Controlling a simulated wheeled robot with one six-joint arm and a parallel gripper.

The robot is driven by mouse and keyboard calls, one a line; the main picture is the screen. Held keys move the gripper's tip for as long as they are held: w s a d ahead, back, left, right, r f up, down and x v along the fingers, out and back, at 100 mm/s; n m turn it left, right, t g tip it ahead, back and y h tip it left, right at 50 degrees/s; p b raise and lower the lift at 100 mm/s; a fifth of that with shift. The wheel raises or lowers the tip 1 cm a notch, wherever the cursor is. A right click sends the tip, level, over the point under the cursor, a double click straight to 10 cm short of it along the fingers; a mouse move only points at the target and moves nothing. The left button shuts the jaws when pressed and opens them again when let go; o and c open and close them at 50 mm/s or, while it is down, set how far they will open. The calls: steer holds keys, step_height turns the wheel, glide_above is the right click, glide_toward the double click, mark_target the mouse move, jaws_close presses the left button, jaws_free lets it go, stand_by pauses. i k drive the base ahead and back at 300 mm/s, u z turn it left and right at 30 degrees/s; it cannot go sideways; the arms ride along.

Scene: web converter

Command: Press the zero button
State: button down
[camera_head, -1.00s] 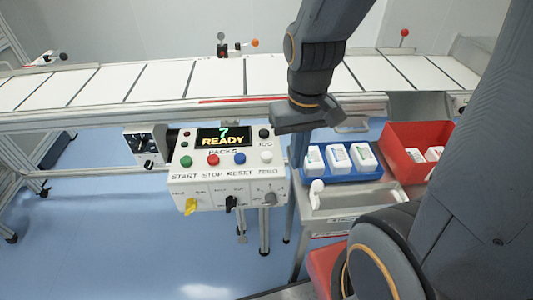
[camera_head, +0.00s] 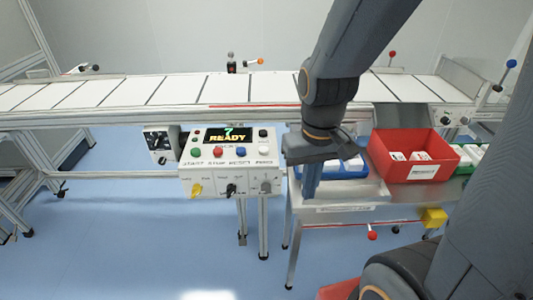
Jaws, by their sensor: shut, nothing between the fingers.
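The control box (camera_head: 230,163) is a pale panel with a lit display (camera_head: 227,136) that reads 7 READY. The zero button (camera_head: 264,149) is the white one at the right end of the button row, above its label. Green, red and blue buttons sit to its left, and a black button (camera_head: 263,133) sits above it. My gripper (camera_head: 310,194) is shut and empty, pointing down to the right of the control box, apart from the zero button. It hangs in front of the tray table and hides part of the blue tray.
A conveyor (camera_head: 150,92) runs across behind the box. A red bin (camera_head: 415,167) with white packs and a blue tray (camera_head: 348,173) stand on the steel table (camera_head: 345,207) at right. Yellow and black selector knobs stick out of the box's front.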

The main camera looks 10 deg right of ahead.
mark_target(262, 150)
steer(key=z, duration=2.95)
steer(key=k, duration=0.6)
steer(key=u, duration=1.55)
